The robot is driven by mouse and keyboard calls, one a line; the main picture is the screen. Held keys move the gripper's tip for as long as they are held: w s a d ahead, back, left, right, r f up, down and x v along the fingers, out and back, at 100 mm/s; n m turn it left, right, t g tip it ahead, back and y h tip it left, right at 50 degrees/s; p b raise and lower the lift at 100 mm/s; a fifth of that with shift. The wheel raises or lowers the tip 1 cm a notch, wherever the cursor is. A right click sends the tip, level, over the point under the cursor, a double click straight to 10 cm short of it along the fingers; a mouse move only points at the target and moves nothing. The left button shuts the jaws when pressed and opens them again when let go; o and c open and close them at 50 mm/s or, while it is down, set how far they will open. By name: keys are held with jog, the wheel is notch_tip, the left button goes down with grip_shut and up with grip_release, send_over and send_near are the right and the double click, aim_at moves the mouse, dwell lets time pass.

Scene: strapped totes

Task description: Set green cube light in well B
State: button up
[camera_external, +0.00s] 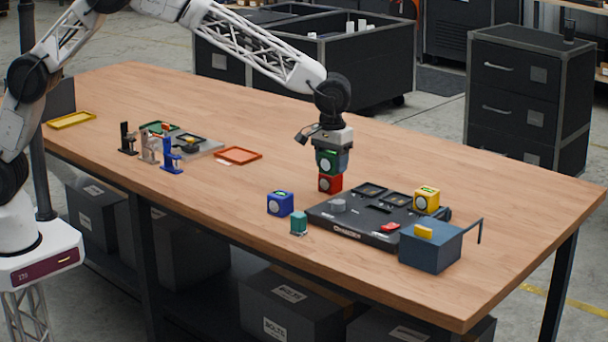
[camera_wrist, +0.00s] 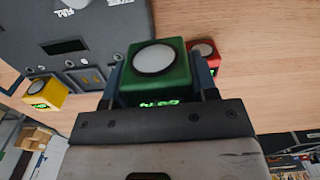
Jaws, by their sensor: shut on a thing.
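The green cube light (camera_external: 327,160), with a pale round disc on its face, is between the fingers of my gripper (camera_external: 331,153). In the wrist view the green cube (camera_wrist: 158,72) fills the space between both fingers of my gripper (camera_wrist: 160,80). It is held up above the table. A dark board (camera_external: 350,226) with square recesses (camera_external: 370,189) lies to its right in the external view; the board also shows at the upper left of the wrist view (camera_wrist: 90,25). I cannot read which recess is well B.
A red cube (camera_external: 330,184) is just below the green one in the external view. A yellow cube (camera_external: 426,198) is at the board's right end. A blue cube (camera_external: 280,204), teal object (camera_external: 299,223) and dark blue box (camera_external: 432,250) are near the board. Bare wood lies behind.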

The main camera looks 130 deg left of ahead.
send_near(396, 200)
jog(key=shift+m, duration=0.3)
dwell(0.5)
jog(key=shift+f, duration=0.1)
jog(key=shift+f, duration=1.6)
jog(key=shift+f, duration=1.6)
dwell(1.4)
jog(key=o, duration=1.5)
jog(key=shift+c, duration=0.2)
jog(key=shift+r, duration=0.15)
